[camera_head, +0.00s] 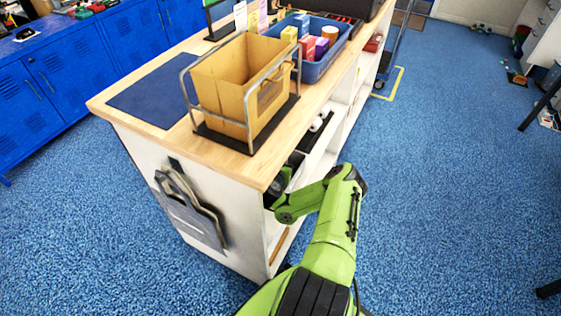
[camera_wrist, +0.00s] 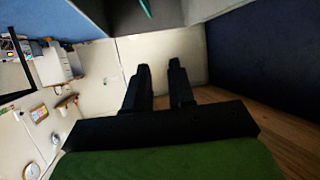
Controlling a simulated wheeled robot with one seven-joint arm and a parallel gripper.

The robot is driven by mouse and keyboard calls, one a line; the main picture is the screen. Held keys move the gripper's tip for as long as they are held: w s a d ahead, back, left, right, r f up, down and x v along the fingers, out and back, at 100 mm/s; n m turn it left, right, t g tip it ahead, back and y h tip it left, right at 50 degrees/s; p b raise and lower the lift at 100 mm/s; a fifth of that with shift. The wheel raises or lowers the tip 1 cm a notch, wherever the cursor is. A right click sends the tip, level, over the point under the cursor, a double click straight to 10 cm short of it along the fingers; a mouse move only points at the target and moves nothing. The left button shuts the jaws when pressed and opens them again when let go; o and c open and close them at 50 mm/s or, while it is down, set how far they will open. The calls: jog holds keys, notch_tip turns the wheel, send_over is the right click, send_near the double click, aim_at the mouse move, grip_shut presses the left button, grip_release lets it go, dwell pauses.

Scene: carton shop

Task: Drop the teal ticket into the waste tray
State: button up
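My gripper (camera_wrist: 159,68) shows in the wrist view with its two dark fingers apart and nothing between them. In the head view my arm reaches into the open shelf side of the counter, and the fingers are hidden there. A thin teal sliver (camera_wrist: 146,8), perhaps the teal ticket, shows at the top edge of the wrist view, beyond the fingertips and apart from them. Most of it is out of view. I cannot make out the waste tray for certain in either view.
The wooden-topped counter (camera_head: 135,98) carries a yellow carton (camera_head: 222,90) in a wire frame, a blue bin (camera_head: 318,68) of small boxes and a dark blue mat (camera_head: 160,95). Its white shelves (camera_head: 318,150) stand close around my arm. Blue floor (camera_head: 450,170) is clear at right.

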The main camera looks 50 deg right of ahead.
jog(key=shift+o, duration=0.6)
notch_tip(320, 180, up, 10)
jog(key=p, duration=0.5)
